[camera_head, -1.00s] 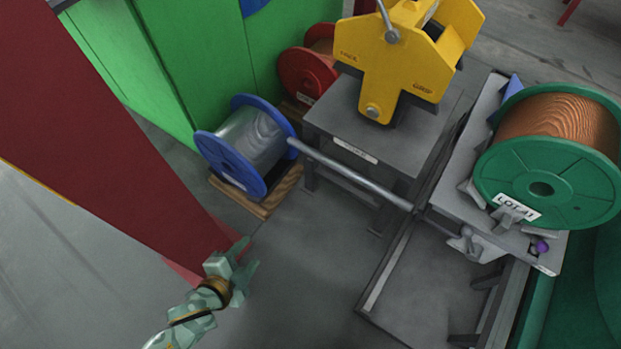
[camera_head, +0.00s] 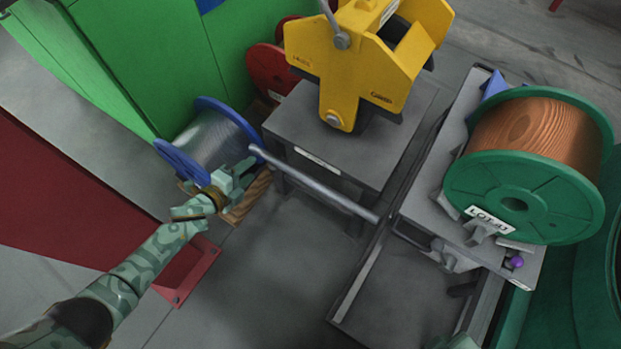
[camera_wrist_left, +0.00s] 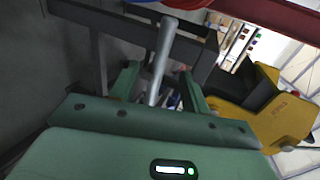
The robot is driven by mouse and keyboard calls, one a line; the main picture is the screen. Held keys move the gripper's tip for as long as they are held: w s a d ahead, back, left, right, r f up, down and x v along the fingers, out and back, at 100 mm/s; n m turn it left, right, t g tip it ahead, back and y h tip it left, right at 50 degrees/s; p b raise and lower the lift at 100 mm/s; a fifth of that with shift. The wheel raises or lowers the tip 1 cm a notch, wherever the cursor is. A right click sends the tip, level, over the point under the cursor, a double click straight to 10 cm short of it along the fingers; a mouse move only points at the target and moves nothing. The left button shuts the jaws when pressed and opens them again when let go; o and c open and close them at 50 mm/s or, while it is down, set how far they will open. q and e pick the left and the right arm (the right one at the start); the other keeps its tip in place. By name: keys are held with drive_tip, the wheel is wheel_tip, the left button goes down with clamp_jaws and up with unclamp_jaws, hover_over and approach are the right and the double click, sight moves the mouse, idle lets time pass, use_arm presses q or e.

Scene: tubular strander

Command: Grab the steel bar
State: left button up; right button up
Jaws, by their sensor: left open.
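The steel bar (camera_head: 318,185) is a long grey rod. It runs slantwise from beside the blue-flanged spool to the frame near the green spool, in front of the grey table. My left gripper (camera_head: 246,175) is open at the bar's left end, just left of and below its tip. In the left wrist view the steel bar (camera_wrist_left: 160,62) shows between the two open green fingers (camera_wrist_left: 160,88), its lower part hidden behind the gripper body. I cannot tell whether the fingers touch it. A pale green piece at the bottom edge looks like my right gripper (camera_head: 460,342), mostly cut off.
A blue-flanged spool (camera_head: 207,140) stands on a wooden pallet behind my left gripper. A yellow block (camera_head: 362,70) sits on the grey table (camera_head: 300,120). A green spool (camera_head: 520,197) with copper wire is at right. A dark red beam (camera_head: 75,205) lies left of my arm.

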sight(263, 157)
use_arm(q)
drive_tip(key=b+x, duration=0.3)
drive_tip(key=x, duration=0.3)
drive_tip(key=shift+w+a+r, duration=0.1)
drive_tip(key=shift+w, duration=0.05)
use_arm(e)
drive_tip(key=w+a+r+m+t+y, duration=0.1)
drive_tip(key=w+a+r+t+y, duration=0.1)
drive_tip(key=w+a, duration=0.2)
drive_tip(key=shift+w+a+r+t, duration=0.15)
drive_tip(key=shift+w+a+t, duration=0.2)
drive_tip(key=shift+w, duration=0.15)
use_arm(q)
clamp_jaws()
